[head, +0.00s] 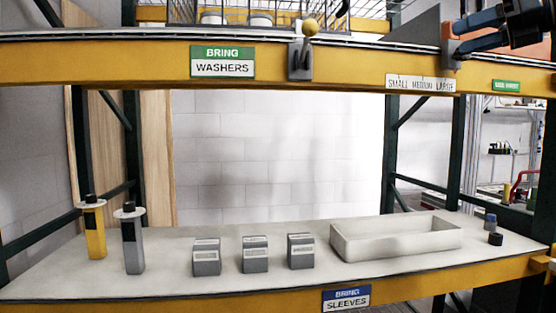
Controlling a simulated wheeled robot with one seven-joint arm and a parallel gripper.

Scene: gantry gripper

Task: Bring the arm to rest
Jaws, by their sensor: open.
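My gripper (460,40) shows at the top right of the head view, in front of the upper yellow beam (345,67). It comes in from the right edge, with its two dark and blue fingers apart and pointing left. I see nothing held between them. A small orange piece shows at the fingertips; I cannot tell if they touch it. The rest of my arm is mostly cut off by the frame's top right corner.
The lower shelf (300,270) carries a yellow bottle (95,232), a grey bottle (131,243), three grey boxes (255,262), an open tray (400,250) and two small cylinders (495,239). A knobbed lever (309,28) and wire basket (240,12) are above.

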